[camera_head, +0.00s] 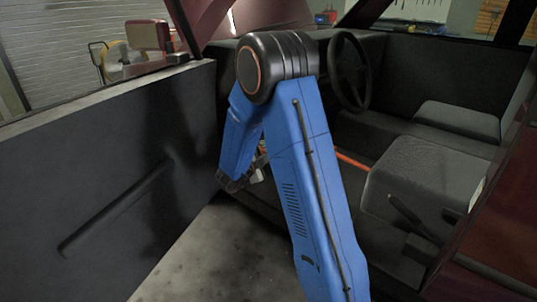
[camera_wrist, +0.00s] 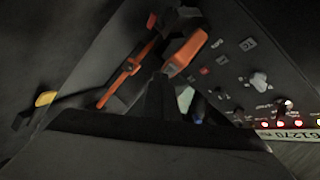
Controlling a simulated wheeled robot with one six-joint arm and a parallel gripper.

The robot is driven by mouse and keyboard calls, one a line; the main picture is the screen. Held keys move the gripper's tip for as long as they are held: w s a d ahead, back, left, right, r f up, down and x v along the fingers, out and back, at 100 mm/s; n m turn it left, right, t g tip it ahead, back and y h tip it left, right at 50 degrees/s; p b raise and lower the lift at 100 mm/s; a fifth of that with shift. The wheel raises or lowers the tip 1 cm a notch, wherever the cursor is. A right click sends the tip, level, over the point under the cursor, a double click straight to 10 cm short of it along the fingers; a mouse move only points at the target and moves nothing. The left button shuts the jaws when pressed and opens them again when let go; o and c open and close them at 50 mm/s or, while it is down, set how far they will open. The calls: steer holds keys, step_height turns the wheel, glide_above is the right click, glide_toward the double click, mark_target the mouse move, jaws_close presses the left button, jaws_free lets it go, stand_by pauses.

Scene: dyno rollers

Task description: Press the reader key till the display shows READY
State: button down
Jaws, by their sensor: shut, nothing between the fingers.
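My gripper (camera_head: 236,184) is low in the footwell between the open door and the dash in the head view, small and dark. Its fingers look shut and empty. In the wrist view a dark upright shape at the middle may be my fingers; it is too dim to be sure. An orange part (camera_wrist: 186,52) with a dark body is close beside it. A small pale greenish patch (camera_wrist: 185,98) lies just right of the dark shape; I cannot tell if it is a display. No reader key or READY text can be made out in either view.
A dark panel (camera_wrist: 232,75) with labels, knobs and red lights is at the right in the wrist view. A yellow knob (camera_wrist: 45,98) is at the left. The door (camera_head: 110,180), steering wheel (camera_head: 349,72) and seat (camera_head: 425,180) surround my arm.

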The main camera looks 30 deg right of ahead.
steer(key=shift+w+d, duration=0.1)
steer(key=shift+w, duration=0.3)
stand_by(0.5)
steer(key=shift+s, duration=0.2)
steer(key=shift+s+a, duration=0.2)
steer(key=shift+s, duration=0.4)
steer(key=shift+s, duration=0.1)
steer(key=s, duration=0.2)
steer(key=s+a, duration=0.1)
steer(key=s, duration=0.1)
steer(key=shift+s+a, duration=0.15)
steer(key=shift+s, duration=0.2)
stand_by(0.9)
